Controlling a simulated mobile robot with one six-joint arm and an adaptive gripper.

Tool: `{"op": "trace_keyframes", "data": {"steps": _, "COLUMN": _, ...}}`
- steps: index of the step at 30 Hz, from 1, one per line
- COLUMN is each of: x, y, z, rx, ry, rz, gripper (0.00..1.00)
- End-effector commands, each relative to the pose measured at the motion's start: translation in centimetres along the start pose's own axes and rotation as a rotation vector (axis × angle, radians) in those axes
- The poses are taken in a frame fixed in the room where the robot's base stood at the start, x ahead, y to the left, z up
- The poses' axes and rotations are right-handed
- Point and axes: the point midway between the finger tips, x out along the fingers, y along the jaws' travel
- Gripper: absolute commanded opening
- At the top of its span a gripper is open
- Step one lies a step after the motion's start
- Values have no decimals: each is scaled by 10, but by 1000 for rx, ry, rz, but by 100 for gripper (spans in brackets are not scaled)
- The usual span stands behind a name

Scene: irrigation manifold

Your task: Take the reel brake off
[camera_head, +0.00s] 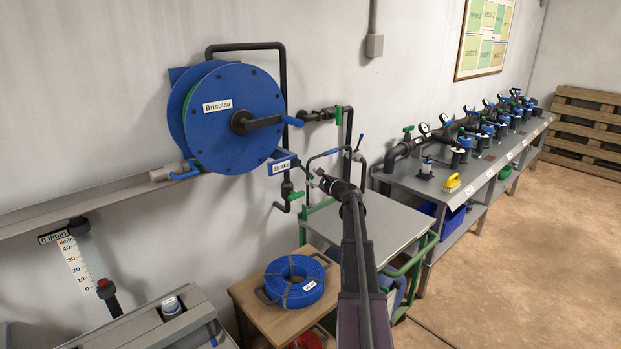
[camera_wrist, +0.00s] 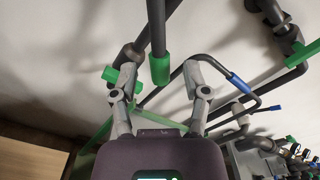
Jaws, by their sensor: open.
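The blue hose reel (camera_head: 235,115) hangs on the wall in the head view, with a black crank across its front. A blue sign reading "Brake" (camera_head: 283,167) sits at its lower right. My gripper (camera_head: 318,177) is just right of and slightly below that sign. In the wrist view my gripper (camera_wrist: 158,76) is open. A dark rod with a green end (camera_wrist: 159,68) comes down from above and appears between the fingers. Whether it touches either finger, and whether it is the brake lever, I cannot tell.
A green-framed cart (camera_head: 395,225) stands below my arm. A coil of blue hose (camera_head: 294,280) lies on a wooden stand. A black pipe with a green valve handle (camera_head: 296,195) is close by. A bent black bar with a blue grip (camera_wrist: 240,83) is right of my gripper.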

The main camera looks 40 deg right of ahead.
Motion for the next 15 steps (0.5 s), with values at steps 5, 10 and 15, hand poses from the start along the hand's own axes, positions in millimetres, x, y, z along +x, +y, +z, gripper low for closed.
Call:
{"op": "trace_keyframes", "data": {"steps": 5, "x": 12, "y": 0, "z": 0, "rx": 0, "ry": 0, "rz": 0, "gripper": 60}}
{"op": "trace_keyframes", "data": {"steps": 10, "x": 15, "y": 0, "z": 0, "rx": 0, "ry": 0, "rz": 0, "gripper": 60}}
{"op": "trace_keyframes", "data": {"steps": 15, "x": 14, "y": 0, "z": 0, "rx": 0, "ry": 0, "rz": 0, "gripper": 60}}
